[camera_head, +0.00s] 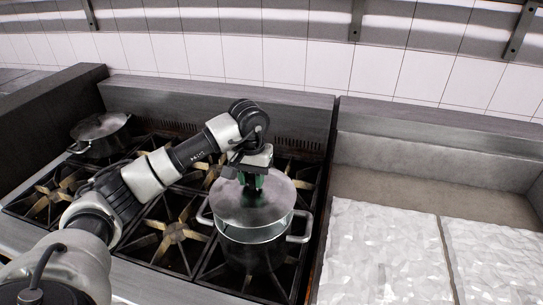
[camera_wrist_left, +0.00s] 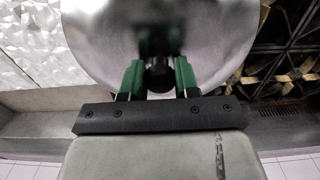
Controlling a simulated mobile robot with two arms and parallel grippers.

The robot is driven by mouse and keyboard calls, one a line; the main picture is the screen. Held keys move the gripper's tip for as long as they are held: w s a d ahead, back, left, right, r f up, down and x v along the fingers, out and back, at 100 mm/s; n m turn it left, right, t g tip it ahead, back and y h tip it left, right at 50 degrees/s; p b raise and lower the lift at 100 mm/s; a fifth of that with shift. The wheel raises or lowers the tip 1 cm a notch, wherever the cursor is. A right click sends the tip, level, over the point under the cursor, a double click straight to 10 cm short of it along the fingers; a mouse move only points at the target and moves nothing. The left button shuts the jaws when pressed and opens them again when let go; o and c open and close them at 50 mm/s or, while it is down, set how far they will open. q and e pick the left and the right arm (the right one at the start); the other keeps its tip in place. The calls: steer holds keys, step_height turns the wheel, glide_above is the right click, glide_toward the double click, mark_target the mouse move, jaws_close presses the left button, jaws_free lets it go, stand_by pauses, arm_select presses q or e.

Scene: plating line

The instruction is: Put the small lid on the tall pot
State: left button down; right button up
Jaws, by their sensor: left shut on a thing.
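The tall pot (camera_head: 246,235) is a shiny metal pot with two side handles on the right part of the stove. The small lid (camera_head: 236,206) is a round metal lid over the pot's mouth. My left gripper (camera_head: 254,182) is shut on the lid's knob from above. In the left wrist view, the green fingers (camera_wrist_left: 158,78) hold the dark knob, and the lid (camera_wrist_left: 205,40) fills the top middle. My right gripper is not in view.
A lower pot with a lid (camera_head: 99,131) stands at the back left of the stove. Bare burner grates (camera_head: 175,232) lie left of the tall pot. A counter with pale textured panels (camera_head: 375,255) is on the right. A tiled wall is behind.

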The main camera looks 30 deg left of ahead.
arm_select(q)
steer(key=shift+w, duration=0.5)
steer(key=shift+s+f, duration=0.15)
steer(key=shift+s, duration=0.8)
steer(key=shift+f+b, duration=0.35)
steer(key=shift+b, duration=0.05)
steer(key=f+b, duration=0.1)
steer(key=f, duration=0.1)
steer(key=w+f+b, duration=0.1)
steer(key=shift+f, duration=0.35)
steer(key=shift+s+f+b, duration=0.1)
steer(key=shift+f+b, duration=0.05)
steer(key=shift+b, duration=0.15)
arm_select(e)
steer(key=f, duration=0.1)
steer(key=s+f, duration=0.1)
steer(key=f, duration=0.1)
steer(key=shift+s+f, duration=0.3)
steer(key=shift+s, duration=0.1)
arm_select(q)
steer(key=shift+s+b, duration=0.1)
steer(key=shift+b, duration=0.2)
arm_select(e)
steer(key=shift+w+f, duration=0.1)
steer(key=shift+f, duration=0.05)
